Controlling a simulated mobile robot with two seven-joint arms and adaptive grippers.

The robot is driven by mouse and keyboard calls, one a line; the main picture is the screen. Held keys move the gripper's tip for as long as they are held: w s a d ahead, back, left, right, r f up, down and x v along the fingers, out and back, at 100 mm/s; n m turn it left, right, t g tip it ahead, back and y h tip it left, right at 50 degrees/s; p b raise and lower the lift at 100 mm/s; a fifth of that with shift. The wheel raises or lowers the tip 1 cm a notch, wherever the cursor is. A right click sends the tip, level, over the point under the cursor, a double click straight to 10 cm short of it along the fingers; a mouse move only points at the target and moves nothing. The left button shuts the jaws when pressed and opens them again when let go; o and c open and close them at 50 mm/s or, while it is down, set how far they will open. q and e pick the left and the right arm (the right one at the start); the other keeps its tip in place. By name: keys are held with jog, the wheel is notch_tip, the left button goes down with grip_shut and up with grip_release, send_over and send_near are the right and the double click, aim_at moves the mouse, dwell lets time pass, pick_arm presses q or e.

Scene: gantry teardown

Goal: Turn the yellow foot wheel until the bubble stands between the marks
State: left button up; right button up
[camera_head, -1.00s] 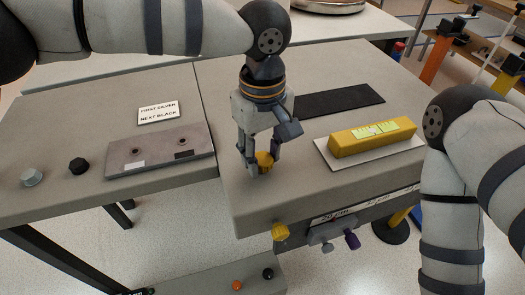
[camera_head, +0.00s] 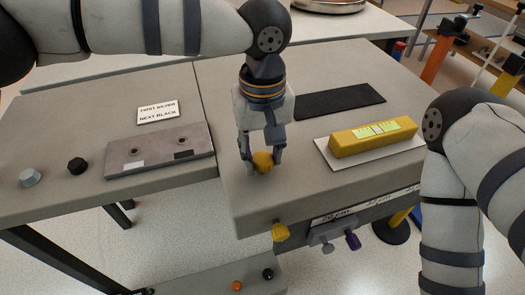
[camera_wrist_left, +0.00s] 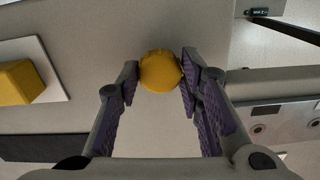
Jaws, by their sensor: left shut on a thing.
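The yellow foot wheel (camera_head: 263,162) stands at the front left corner of the grey bench top. My left gripper (camera_head: 262,160) points down and is shut on it. In the left wrist view the yellow wheel (camera_wrist_left: 160,71) sits between the two purple-padded fingers (camera_wrist_left: 158,84). A yellow level block (camera_head: 372,138) lies on a white plate to the right, with a pale green vial (camera_head: 376,129) on top. The bubble and marks are too small to tell apart. My right arm shows at the right, but its gripper is out of view.
A second yellow knob (camera_head: 280,232) and a purple knob (camera_head: 352,240) are on the bench's front side. A black strip (camera_head: 340,100) lies behind the level. A grey plate (camera_head: 160,150), sign (camera_head: 158,112), and black (camera_head: 77,166) and silver (camera_head: 30,177) knobs are left.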

aim_at(262, 158)
pick_arm(q)
jog(key=shift+f, duration=0.1)
jog(key=o, duration=1.2)
jog(key=shift+c, duration=0.2)
notch_tip(262, 158, up, 12)
